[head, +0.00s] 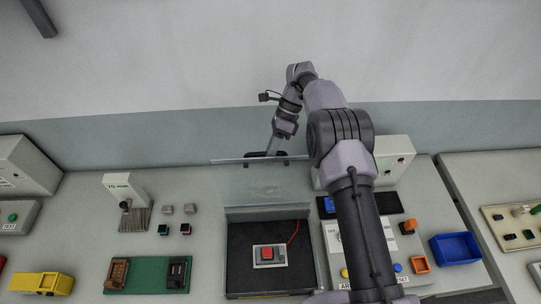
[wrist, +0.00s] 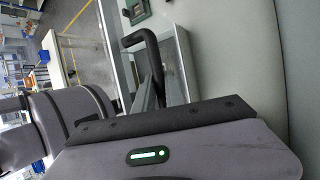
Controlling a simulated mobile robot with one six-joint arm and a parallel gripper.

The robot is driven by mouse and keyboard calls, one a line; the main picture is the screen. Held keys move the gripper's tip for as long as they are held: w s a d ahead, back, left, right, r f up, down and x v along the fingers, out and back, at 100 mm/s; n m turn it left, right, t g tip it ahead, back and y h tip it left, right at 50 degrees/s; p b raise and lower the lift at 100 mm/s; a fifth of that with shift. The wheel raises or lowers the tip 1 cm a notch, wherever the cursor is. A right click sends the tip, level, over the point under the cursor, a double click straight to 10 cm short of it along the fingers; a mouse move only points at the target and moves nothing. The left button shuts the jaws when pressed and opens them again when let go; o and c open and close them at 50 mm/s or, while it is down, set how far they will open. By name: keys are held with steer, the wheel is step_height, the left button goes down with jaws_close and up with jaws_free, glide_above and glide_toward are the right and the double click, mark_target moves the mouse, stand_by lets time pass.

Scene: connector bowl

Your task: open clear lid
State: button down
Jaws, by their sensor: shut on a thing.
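The clear lid (head: 262,185) stands raised, nearly upright, at the back of a dark open box (head: 240,262) in the head view. A black handle (head: 252,155) is at the lid's top edge. My gripper (head: 268,154) reaches down to this edge from above and is shut on the handle. In the wrist view the black bent handle (wrist: 137,39) shows at my gripper's fingers (wrist: 158,92). The fingertips' exact contact is partly hidden there.
A red button unit (head: 268,254) with a red wire sits inside the box. A blue bin (head: 455,248) and a white control panel stand to the right. The wall is close behind.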

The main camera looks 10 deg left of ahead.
steer(key=shift+f, duration=0.1)
steer(key=c, duration=1.4)
jaws_free()
steer(key=shift+a, duration=0.15)
steer(key=shift+r, duration=0.35)
step_height(320, 180, up, 3)
steer(key=shift+r+b, duration=0.1)
steer(key=shift+b, duration=0.2)
steer(key=s+d+b, duration=0.1)
steer(key=s+d, duration=0.2)
steer(key=s, duration=0.4)
steer(key=s+d+r+b, duration=0.1)
steer(key=s+d+b, duration=0.1)
steer(key=s, duration=0.5)
steer(key=shift+s+d, duration=0.3)
steer(key=shift+d, duration=0.55)
steer(key=shift+r, duration=0.1)
